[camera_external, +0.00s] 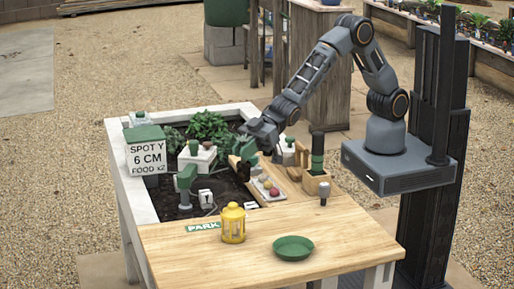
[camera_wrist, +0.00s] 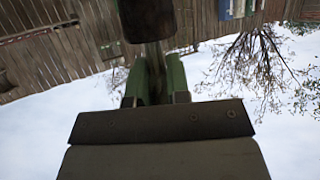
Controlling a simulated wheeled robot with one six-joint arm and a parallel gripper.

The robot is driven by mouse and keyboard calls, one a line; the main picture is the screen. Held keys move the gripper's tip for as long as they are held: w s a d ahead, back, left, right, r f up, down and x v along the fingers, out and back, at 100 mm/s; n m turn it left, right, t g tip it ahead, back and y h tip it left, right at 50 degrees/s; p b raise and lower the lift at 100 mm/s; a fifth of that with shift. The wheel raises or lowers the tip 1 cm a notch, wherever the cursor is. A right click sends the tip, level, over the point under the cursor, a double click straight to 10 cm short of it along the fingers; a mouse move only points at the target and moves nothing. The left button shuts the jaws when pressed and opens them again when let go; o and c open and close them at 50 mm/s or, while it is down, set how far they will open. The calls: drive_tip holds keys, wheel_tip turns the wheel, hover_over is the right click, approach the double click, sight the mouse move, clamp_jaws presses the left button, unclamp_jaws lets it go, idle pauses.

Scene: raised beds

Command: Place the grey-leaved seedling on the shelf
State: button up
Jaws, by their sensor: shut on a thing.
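My gripper (camera_external: 247,150) is over the raised bed, near the left end of the wooden shelf board (camera_external: 292,192). In the wrist view its green fingers (camera_wrist: 156,82) are shut on the narrow part of a dark thing (camera_wrist: 147,18). The dark thing widens into a rounded block at the top edge; I cannot tell whether it is the seedling. No grey leaves can be made out for certain. Behind the fingers the wrist view shows sky and an inverted fence. The board bears a small tray (camera_external: 267,198) with coloured balls.
Leafy green plants (camera_external: 207,126) grow at the back of the bed. A white block (camera_external: 197,158), a green post (camera_external: 186,184) and a sign box (camera_external: 148,157) stand left. A wooden holder (camera_external: 317,186) stands right.

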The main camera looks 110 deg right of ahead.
drive_tip(key=shift+n+g+y, duration=0.4)
drive_tip(key=shift+n+y, duration=0.4)
drive_tip(key=shift+y, duration=0.1)
drive_tip(key=shift+s+a+f, duration=0.1)
drive_tip(key=shift+a+f, duration=0.3)
drive_tip(key=shift+f, duration=1.45)
drive_tip(key=shift+s+a+f, duration=0.15)
drive_tip(key=shift+a+f, duration=0.3)
drive_tip(key=shift+f, duration=1.4)
drive_tip(key=shift+s+a+f, duration=0.1)
drive_tip(key=shift+a+f, duration=0.3)
drive_tip(key=shift+f, duration=1.45)
drive_tip(key=shift+b, duration=0.3)
drive_tip(key=shift+f, duration=0.2)
drive_tip(key=o, duration=0.7)
drive_tip(key=shift+r, duration=0.15)
